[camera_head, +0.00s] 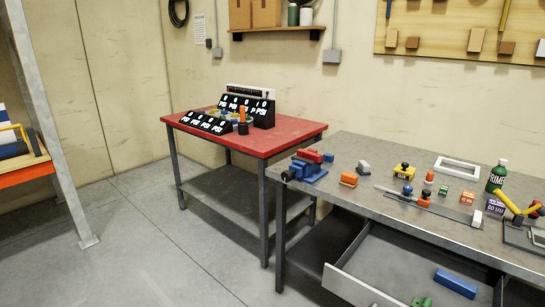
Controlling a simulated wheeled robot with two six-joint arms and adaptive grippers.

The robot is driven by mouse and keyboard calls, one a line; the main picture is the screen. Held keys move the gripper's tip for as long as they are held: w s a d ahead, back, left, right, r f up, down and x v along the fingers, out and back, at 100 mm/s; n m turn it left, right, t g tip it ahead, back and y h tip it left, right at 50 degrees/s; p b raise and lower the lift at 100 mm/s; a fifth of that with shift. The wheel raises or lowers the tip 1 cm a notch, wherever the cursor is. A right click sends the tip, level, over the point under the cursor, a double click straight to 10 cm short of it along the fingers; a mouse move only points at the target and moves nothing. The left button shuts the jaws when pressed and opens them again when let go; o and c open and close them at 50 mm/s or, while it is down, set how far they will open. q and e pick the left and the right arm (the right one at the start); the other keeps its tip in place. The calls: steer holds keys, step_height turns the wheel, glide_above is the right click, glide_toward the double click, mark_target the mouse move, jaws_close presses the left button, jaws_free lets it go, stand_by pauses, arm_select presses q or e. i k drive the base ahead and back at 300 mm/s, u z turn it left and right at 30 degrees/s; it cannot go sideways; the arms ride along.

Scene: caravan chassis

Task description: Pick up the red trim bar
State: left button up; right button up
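No long red bar can be made out with certainty. A short red piece (309,156) sits at the top of the blue vise (305,172) on the left corner of the grey workbench (345,205). I cannot tell whether it is the red trim bar or part of the vise. Neither of my grippers is in view.
A red-topped table (292,138) with black PSI displays (245,107) stands left of the workbench. An open drawer (375,270) holds a blue block (455,283) and green pieces. A green bottle (497,176) and several small blocks stand on the bench. Floor at left is clear.

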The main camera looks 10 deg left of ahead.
mark_target(316, 158)
steer(key=u, duration=0.55)
steer(key=k, duration=0.6)
steer(key=u, duration=0.75)
steer(key=i, duration=1.6)
steer(key=z, duration=0.25)
steer(key=i, duration=1.05)
steer(key=z, duration=1.45)
steer(key=i, duration=0.8)
steer(key=z, duration=0.95)
